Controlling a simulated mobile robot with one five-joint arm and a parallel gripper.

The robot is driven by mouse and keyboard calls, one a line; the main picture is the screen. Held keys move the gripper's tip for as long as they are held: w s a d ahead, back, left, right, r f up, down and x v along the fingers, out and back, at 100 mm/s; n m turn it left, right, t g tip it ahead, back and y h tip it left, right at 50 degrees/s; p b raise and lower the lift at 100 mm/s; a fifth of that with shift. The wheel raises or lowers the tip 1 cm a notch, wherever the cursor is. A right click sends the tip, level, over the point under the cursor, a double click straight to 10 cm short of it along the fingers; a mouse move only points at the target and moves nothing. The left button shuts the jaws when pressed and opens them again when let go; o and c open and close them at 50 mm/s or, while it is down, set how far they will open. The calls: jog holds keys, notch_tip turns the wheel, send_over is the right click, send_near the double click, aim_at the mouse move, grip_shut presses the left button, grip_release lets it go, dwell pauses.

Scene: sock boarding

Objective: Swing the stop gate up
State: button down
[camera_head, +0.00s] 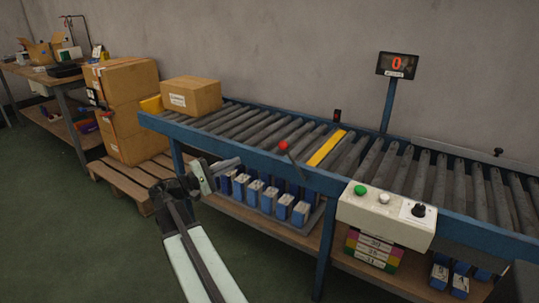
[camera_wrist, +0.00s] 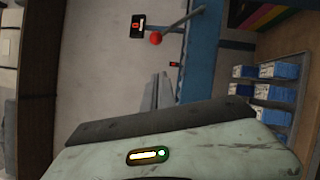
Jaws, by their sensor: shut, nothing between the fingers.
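A yellow bar (camera_head: 327,148), which looks like the stop gate, lies across the roller conveyor, about level with the rollers. A lever with a red ball knob (camera_head: 284,145) stands at the conveyor's front rail, left of the bar. The knob also shows near the top of the wrist view (camera_wrist: 155,38). My gripper (camera_head: 238,161) is shut and empty, in front of the conveyor and left of the knob, apart from it. The yellow bar cannot be made out in the wrist view.
A carton (camera_head: 191,96) sits at the conveyor's left end. A button box (camera_head: 387,217) hangs on the front rail (camera_head: 232,151), right of the lever. A display (camera_head: 397,65) stands behind. Several blue-white packs (camera_head: 268,199) stand below. Green floor (camera_head: 90,235) is free at left.

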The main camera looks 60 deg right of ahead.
jog(key=s+a+p+x, duration=0.1)
jog(key=s+p+x, duration=0.1)
jog(key=x, duration=1)
jog(key=shift+s+d+r+p, duration=0.2)
jog(key=shift+s+r+p, duration=0.15)
jog(key=shift+r+p, duration=0.1)
